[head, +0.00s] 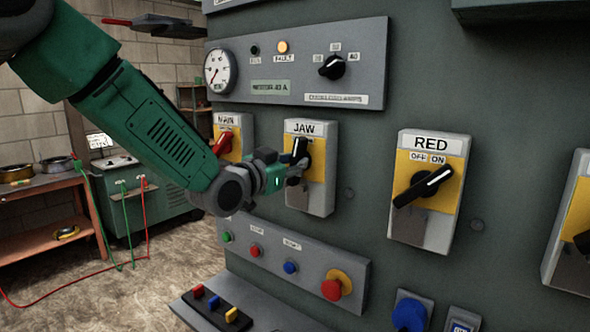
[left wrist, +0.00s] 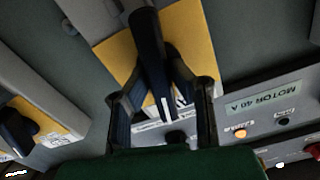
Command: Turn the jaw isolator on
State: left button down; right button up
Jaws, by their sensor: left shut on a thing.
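The JAW isolator (head: 317,190) is a grey box with a yellow plate and a black rotary handle (head: 301,147) on the dark green panel. Its handle looks about upright in the head view, partly covered by my gripper; its ON and OFF marks cannot be read. My left gripper (head: 297,172) reaches in from the left and is shut on this handle. In the left wrist view the black handle (left wrist: 146,35) lies between the two fingers (left wrist: 160,82), over the yellow plate (left wrist: 190,35). My right gripper is not in view.
The MAIN isolator (head: 232,122) with a red handle is just left, close behind my arm. The RED isolator (head: 428,222) is to the right, its handle slanting up towards ON. A gauge strip (head: 270,66) with a lit orange lamp is above; a push-button strip (head: 315,275) is below.

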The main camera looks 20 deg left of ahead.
pick_arm(q)
jog(key=m+b, duration=0.1)
jog(key=f+m+b, duration=0.1)
jog(key=m, duration=0.1)
jog(key=shift+s+d+f+m, duration=0.1)
jog(key=shift+f+m, duration=0.05)
jog(key=shift+m, duration=0.15)
jog(key=shift+m+b, duration=0.65)
jog(key=shift+m, duration=0.65)
jog(key=c, duration=1.6)
grip_release()
jog(key=shift+c, duration=0.2)
jog(key=shift+o, duration=1)
jog(key=shift+w+r, duration=0.2)
jog(key=shift+r, duration=0.05)
